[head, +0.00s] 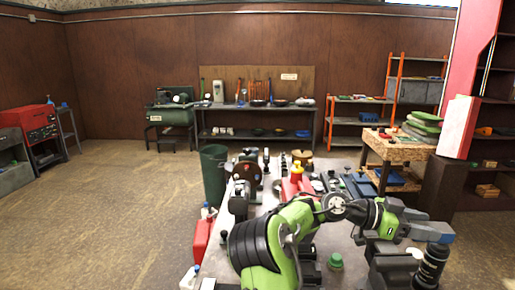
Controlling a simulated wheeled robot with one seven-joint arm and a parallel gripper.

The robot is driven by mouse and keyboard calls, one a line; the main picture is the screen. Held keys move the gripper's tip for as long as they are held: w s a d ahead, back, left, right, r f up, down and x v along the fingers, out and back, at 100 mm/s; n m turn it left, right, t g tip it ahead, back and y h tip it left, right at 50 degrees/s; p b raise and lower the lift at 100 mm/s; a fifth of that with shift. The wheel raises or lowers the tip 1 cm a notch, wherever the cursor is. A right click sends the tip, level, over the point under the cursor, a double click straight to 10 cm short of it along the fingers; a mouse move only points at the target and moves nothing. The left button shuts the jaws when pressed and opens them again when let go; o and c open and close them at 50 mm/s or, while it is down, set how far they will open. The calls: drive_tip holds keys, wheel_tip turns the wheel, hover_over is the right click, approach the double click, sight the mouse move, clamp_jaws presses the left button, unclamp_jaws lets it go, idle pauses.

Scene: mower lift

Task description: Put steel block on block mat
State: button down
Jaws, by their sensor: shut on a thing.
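My green and black arm reaches over the workbench from the front to the lower right. My gripper (413,231) is at the arm's right end, past the right side of the bench, and it is shut on a blue-grey block-like piece (434,231), which looks like the steel block. The fingers and the grip are small and partly hidden by my own wrist. I cannot make out the block mat for sure; part of the bench is hidden behind my arm.
The cluttered workbench (238,207) holds a red can (296,187) and several tools and dark parts. A green bin (213,175) and a red jug (202,237) stand to its left. A wooden cart (398,150) stands behind right. The floor at left is clear.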

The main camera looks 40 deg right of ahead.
drive_tip(key=w+f+n+t+h, duration=0.3)
drive_tip(key=w+f+n+t, duration=0.15)
drive_tip(key=w, duration=0.35)
drive_tip(key=w+f+n+t+h, duration=0.25)
drive_tip(key=w+f+t, duration=0.2)
drive_tip(key=w, duration=0.35)
drive_tip(key=w+a+f+n+t+y, duration=0.1)
drive_tip(key=w+a+f+n+t, duration=0.4)
drive_tip(key=w+a+n+t, duration=0.5)
drive_tip(key=w+a+f+n+t+y, duration=0.2)
drive_tip(key=w+a+t+y, duration=0.3)
drive_tip(key=a, duration=0.4)
drive_tip(key=w+a+f+n+t+y, duration=0.1)
drive_tip(key=w+a+n+t+y, duration=0.15)
drive_tip(key=w+a, duration=0.55)
drive_tip(key=s+a+n+t+y, duration=0.1)
drive_tip(key=a+n+y, duration=0.5)
drive_tip(key=a, duration=1.2)
drive_tip(key=shift+a+r+t+y, duration=0.25)
drive_tip(key=shift+t+y, duration=0.2)
drive_tip(key=shift+y, duration=0.45)
drive_tip(key=shift+s+d, duration=0.1)
